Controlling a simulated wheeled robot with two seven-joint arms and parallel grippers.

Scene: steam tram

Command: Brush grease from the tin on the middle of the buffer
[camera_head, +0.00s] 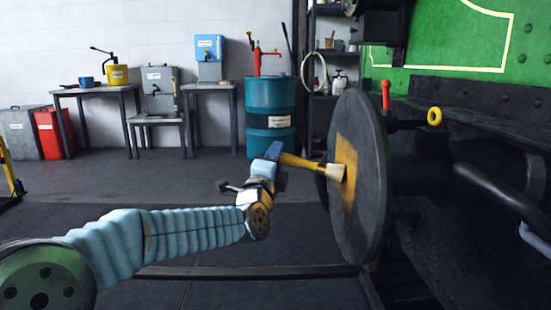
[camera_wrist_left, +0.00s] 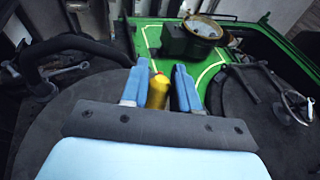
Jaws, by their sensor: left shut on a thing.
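The buffer (camera_head: 372,215) is a large dark round plate on the right in the head view, seen at a slant. A yellow-amber patch of grease (camera_head: 346,155) covers part of its middle. My left gripper (camera_head: 274,153) is left of the plate, shut on the yellow handle of the brush (camera_head: 300,162). The brush's pale bristles reach the patch and appear to touch it. In the left wrist view the yellow handle (camera_wrist_left: 157,92) sits between the blue fingers, with the dark buffer (camera_wrist_left: 50,135) around it. I cannot make out the grease tin for sure. My right gripper is not in view.
A red-handled valve (camera_head: 386,95) and a yellow ring (camera_head: 434,116) stick out behind the buffer. A blue drum (camera_head: 270,115) stands by the back wall. A table (camera_head: 95,91) holds a yellow bucket (camera_head: 117,75). The floor left of the buffer is open.

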